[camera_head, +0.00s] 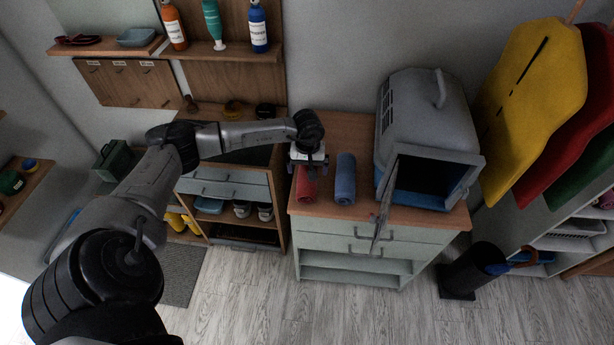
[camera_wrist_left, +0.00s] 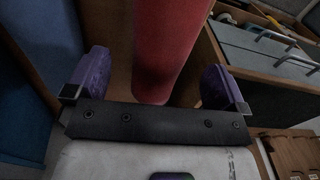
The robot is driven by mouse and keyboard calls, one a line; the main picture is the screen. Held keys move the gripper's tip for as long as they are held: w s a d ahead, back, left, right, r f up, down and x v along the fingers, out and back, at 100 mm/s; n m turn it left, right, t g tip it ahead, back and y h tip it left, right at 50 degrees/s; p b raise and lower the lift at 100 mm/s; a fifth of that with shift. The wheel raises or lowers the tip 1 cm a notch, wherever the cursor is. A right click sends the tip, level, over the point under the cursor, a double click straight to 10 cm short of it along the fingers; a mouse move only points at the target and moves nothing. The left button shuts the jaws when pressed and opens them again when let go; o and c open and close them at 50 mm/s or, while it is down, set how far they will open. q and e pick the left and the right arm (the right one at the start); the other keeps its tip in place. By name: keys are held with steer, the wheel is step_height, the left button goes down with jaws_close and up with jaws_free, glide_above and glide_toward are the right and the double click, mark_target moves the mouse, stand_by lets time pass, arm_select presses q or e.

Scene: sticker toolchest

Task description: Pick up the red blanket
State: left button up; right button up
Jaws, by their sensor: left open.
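The red blanket (camera_head: 306,186) is rolled up and lies on the wooden top of the dresser, near its left edge. My left gripper (camera_head: 308,168) is directly above the far part of it, pointing down. In the left wrist view the red blanket (camera_wrist_left: 168,45) runs between the two open purple fingers (camera_wrist_left: 155,88), with gaps on both sides. The jaws hold nothing. Part of the blanket is hidden under the gripper in the head view. My right gripper is in neither view.
A rolled blue blanket (camera_head: 345,180) lies just right of the red one; it also shows in the left wrist view (camera_wrist_left: 25,90). A grey pet carrier (camera_head: 425,115) with its door open stands further right on the dresser (camera_head: 350,226). A lower shelf unit (camera_head: 228,190) stands left.

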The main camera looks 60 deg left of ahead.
arm_select(q)
step_height(320, 180, down, 5)
steer(key=shift+s+r+p, duration=0.1)
steer(key=shift+s+p, duration=0.05)
steer(key=shift+p, duration=0.85)
steer(key=shift+f, duration=0.4)
steer(key=shift+c, duration=0.5)
steer(key=shift+r, duration=0.1)
steer(key=c, duration=1)
steer(key=shift+o, duration=0.2)
steer(key=shift+r, duration=0.1)
